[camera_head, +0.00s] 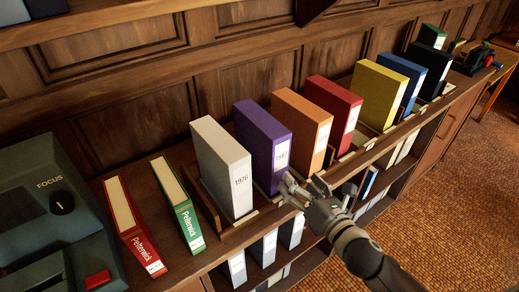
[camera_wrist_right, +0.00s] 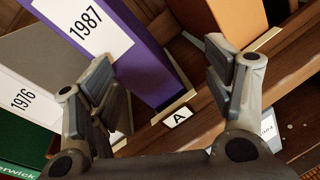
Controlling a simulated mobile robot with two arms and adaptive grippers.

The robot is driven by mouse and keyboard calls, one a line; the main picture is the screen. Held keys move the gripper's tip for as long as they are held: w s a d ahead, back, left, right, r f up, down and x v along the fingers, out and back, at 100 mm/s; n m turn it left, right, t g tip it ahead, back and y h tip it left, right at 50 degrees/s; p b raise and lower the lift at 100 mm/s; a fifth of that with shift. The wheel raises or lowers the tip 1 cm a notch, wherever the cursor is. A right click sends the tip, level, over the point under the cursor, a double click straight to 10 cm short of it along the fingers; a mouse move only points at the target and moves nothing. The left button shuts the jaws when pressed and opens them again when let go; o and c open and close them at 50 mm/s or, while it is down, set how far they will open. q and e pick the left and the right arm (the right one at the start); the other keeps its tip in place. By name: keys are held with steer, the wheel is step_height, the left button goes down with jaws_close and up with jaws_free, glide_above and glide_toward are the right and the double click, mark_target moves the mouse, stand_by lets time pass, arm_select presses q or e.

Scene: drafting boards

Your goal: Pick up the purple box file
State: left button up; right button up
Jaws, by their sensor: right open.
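The purple box file (camera_head: 262,140) stands upright on the wooden shelf top, between a white box file (camera_head: 223,165) and an orange one (camera_head: 302,125). Its spine has a white label reading 1987, clear in the right wrist view, where the purple file (camera_wrist_right: 150,68) fills the upper middle. My right gripper (camera_head: 291,186) is in front of the lower spine of the purple file. Its two fingers (camera_wrist_right: 168,83) are spread open with nothing held between them. In the wrist view the left finger overlaps the file's lower left edge; I cannot tell whether they touch. My left gripper is not in view.
Red (camera_head: 334,110), yellow (camera_head: 380,95) and blue (camera_head: 425,76) box files stand to the right. Red (camera_head: 131,226) and green (camera_head: 178,205) books and a dark FOCUS device (camera_head: 45,195) are at left. A small tag marked A (camera_wrist_right: 178,117) is on the shelf's front edge.

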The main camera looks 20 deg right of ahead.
mark_target(281, 166)
steer(key=r+n+y, duration=0.1)
steer(key=n, duration=0.1)
steer(key=a+r+n+y, duration=0.1)
steer(key=n, duration=0.1)
steer(key=a+n, duration=0.1)
steer(key=n, duration=0.1)
steer(key=shift+a+r+t+y, duration=0.15)
steer(key=shift+r+t+y, duration=0.25)
steer(key=shift+w+a+r+n, duration=0.1)
steer(key=shift+w+n, duration=0.05)
steer(key=shift+n, duration=0.25)
steer(key=shift+w, duration=0.3)
steer(key=p+x, duration=0.1)
steer(key=x, duration=0.4)
steer(key=shift+a+p, duration=0.1)
steer(key=shift+p, duration=0.25)
steer(key=shift+w+a, duration=0.1)
steer(key=shift+w, duration=0.1)
steer(key=p+x, duration=0.1)
steer(key=x, duration=0.1)
steer(key=p+x, duration=0.1)
steer(key=x, duration=0.1)
steer(key=shift+w+a+f, duration=0.15)
steer(key=shift+w+f, duration=0.05)
steer(key=shift+f, duration=0.05)
